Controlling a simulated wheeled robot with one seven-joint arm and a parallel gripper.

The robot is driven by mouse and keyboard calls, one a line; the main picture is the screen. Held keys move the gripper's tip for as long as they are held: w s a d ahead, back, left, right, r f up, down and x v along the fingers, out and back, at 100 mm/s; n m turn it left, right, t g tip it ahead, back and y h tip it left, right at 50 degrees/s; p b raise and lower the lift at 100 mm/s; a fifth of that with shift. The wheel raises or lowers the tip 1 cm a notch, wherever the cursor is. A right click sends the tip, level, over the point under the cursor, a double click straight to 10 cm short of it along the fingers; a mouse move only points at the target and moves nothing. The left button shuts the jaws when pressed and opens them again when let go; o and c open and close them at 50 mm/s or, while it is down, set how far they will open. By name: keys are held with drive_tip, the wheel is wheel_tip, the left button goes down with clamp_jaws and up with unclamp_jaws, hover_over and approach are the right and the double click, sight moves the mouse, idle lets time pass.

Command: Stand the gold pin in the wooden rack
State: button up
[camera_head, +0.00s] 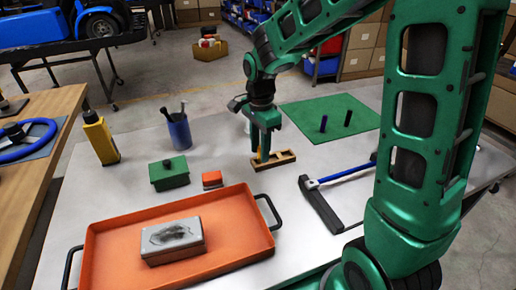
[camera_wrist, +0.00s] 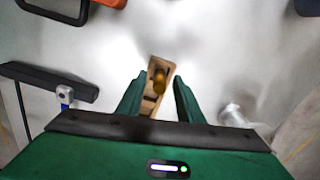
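The wooden rack (camera_head: 283,159) lies on the grey table, a small block with openings in its top. My gripper (camera_head: 262,154) points down over the rack's left part. In the wrist view its two green fingers (camera_wrist: 159,78) are apart, with clear gaps between them. The gold pin (camera_wrist: 159,82) shows between the fingertips, seen nearly end-on at one end of the rack (camera_wrist: 151,103). It appears upright in the rack and clear of both fingers. How deep it sits cannot be told. In the head view the fingers mostly hide it.
A green mat (camera_head: 330,112) behind holds a blue pin (camera_head: 323,124) and a black pin (camera_head: 348,118). An orange tray (camera_head: 110,247) with a grey box, a green box (camera_head: 169,174) and a blue cup (camera_head: 179,132) stand left.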

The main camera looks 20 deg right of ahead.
wheel_tip(320, 180, up, 12)
drive_tip(key=s+d+f+n, duration=0.1)
drive_tip(key=s+d+n, duration=0.4)
drive_tip(key=s+d, duration=0.85)
drive_tip(key=s+d+f+n, duration=0.2)
drive_tip(key=s, duration=0.5)
drive_tip(key=s+d+f+n, duration=0.1)
drive_tip(key=s+f+n, duration=0.1)
drive_tip(key=s, duration=0.4)
drive_tip(key=shift+s+d+f, duration=0.35)
drive_tip(key=shift+s+f, duration=0.05)
